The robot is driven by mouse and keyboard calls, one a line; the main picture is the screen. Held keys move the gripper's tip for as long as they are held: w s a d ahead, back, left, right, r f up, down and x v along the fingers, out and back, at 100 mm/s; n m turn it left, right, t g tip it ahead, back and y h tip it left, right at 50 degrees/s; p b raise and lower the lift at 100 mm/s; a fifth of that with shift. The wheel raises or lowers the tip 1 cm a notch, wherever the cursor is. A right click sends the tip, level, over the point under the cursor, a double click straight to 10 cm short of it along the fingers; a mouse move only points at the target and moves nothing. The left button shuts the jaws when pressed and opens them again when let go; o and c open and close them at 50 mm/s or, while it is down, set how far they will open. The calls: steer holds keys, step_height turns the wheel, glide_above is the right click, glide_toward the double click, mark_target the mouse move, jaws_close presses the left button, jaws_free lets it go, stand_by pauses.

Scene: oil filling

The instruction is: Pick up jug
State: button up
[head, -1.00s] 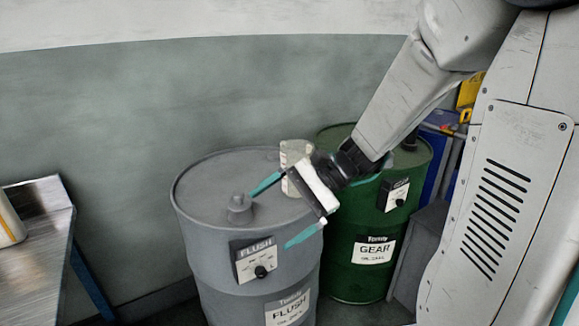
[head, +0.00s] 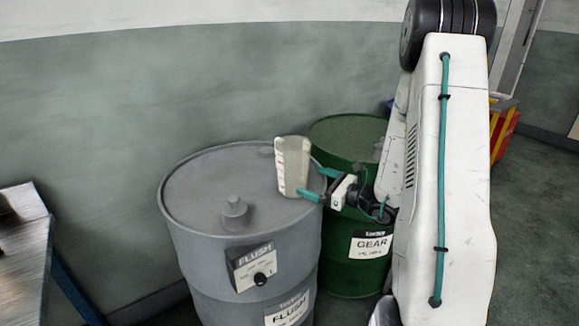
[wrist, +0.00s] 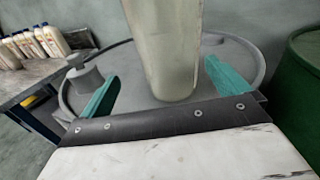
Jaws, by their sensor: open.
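The jug (head: 292,166) is a pale translucent container with markings on its side. It stands upright on the top of the grey FLUSH drum (head: 195,190), near the right rim. My gripper (head: 314,184) is open, just right of the jug, with its teal fingers pointing at it. In the wrist view the jug (wrist: 165,50) stands ahead, between the two teal fingers of my gripper (wrist: 160,88). Its top is cut off by the frame there. Whether a finger touches it I cannot tell.
A green GEAR drum (head: 345,135) stands behind and to the right. A grey cap (head: 236,212) sticks up from the grey drum's top. A metal table (head: 28,240) is at the left; several bottles (wrist: 40,43) stand on it. The wall is close behind the drums.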

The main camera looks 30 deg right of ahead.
mark_target(307, 178)
steer(key=w, duration=0.3)
steer(key=shift+w+f+m+h, duration=0.1)
steer(key=shift+f+m+h, duration=0.2)
steer(key=shift+f+m, duration=0.1)
steer(key=x, duration=0.5)
steer(key=shift+r, duration=0.15)
steer(key=shift+c, duration=0.3)
steer(key=c, duration=0.7)
